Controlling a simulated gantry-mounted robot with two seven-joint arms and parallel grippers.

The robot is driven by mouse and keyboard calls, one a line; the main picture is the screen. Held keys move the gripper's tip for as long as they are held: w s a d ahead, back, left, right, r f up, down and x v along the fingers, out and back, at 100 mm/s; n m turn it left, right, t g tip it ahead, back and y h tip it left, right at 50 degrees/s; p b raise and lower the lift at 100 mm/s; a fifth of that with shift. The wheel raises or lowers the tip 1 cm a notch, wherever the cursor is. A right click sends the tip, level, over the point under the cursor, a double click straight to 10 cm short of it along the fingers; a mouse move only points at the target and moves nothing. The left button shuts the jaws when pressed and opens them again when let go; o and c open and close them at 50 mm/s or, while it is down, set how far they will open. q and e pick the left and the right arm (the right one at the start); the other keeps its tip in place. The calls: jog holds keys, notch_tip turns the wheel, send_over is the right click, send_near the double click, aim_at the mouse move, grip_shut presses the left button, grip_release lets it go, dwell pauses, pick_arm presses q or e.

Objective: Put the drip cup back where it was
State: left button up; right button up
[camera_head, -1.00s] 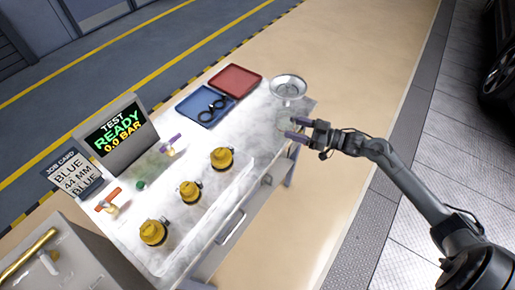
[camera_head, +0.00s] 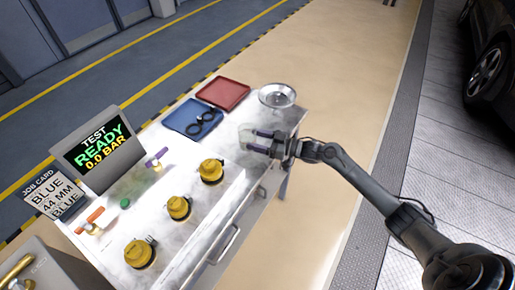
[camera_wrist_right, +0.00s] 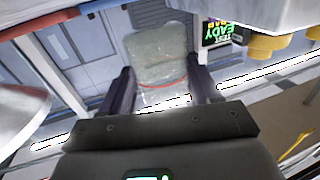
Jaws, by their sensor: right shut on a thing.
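The drip cup looks like a clear, see-through cup (camera_wrist_right: 160,58) between my right gripper's two dark fingers in the right wrist view. In the head view the cup (camera_head: 245,135) is faint against the pale bench top. My right gripper (camera_head: 262,142) is shut on it near the bench's right front edge, in front of the metal dish. The gripper (camera_wrist_right: 160,92) also shows in the right wrist view. I cannot tell whether the cup touches the bench. My left gripper is not in view.
A metal dish (camera_head: 277,95) stands at the bench's far right corner. A red tray (camera_head: 222,93) and a blue tray (camera_head: 186,122) with a black looped item lie behind. Several yellow caps (camera_head: 211,171) stand to the left. Bare bench (camera_head: 215,145) lies between.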

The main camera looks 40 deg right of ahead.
notch_tip(320, 180, down, 3)
jog(key=shift+f+b, duration=0.2)
jog(key=shift+b, duration=0.3)
jog(key=shift+f, duration=0.3)
jog(key=shift+f, duration=0.1)
jog(key=o, duration=1.2)
jog(key=shift+c, duration=0.2)
jog(key=p+v, duration=0.1)
jog(key=v, duration=1.1)
jog(key=shift+p, duration=0.3)
